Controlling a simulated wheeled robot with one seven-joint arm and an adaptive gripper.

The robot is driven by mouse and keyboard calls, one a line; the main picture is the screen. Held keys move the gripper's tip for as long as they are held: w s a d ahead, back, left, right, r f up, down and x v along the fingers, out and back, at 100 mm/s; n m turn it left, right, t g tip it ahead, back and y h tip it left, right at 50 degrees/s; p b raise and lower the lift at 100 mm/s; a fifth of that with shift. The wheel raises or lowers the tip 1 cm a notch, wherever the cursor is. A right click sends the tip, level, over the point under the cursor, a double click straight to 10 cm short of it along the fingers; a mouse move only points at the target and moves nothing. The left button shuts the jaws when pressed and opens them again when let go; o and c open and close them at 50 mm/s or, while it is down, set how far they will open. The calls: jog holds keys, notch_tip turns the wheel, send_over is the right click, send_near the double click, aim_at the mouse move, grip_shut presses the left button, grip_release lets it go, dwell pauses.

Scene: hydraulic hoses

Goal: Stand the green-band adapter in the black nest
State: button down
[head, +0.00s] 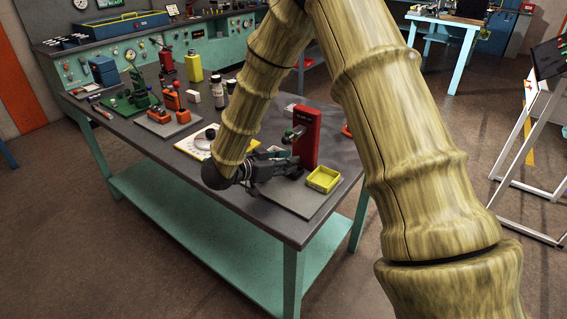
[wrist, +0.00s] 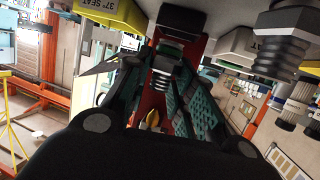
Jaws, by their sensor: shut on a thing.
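In the wrist view my gripper (wrist: 169,68) is shut on a small threaded metal fitting with a dark green band, the green-band adapter (wrist: 174,48), held between the fingertips. In the head view my gripper (head: 268,166) is low over the right part of the bench, left of a red upright stand. The adapter cannot be made out clearly there. A black block (wrist: 182,16) lies just beyond the adapter in the wrist view; it looks like the black nest. I cannot tell whether the adapter touches it. The nest is not clear in the head view.
The red stand (head: 306,136) rises beside my gripper, with a yellow tray (head: 323,180) to its right. In the wrist view a yellow block marked "37° SEAT" (wrist: 106,14) and a large threaded fitting (wrist: 284,38) flank the black block.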

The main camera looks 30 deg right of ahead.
jog(key=shift+w+d+f+p, duration=0.1)
jog(key=shift+w+d+p, duration=0.25)
jog(key=shift+d, duration=0.65)
jog(key=shift+w+d+f+p, duration=0.1)
jog(key=shift+w+d, duration=0.35)
jog(key=shift+d, duration=0.5)
jog(key=shift+f, duration=0.7)
jog(key=shift+f, duration=0.1)
jog(key=c, duration=1.1)
grip_release()
jog(key=shift+a, duration=0.1)
jog(key=v, duration=1.2)
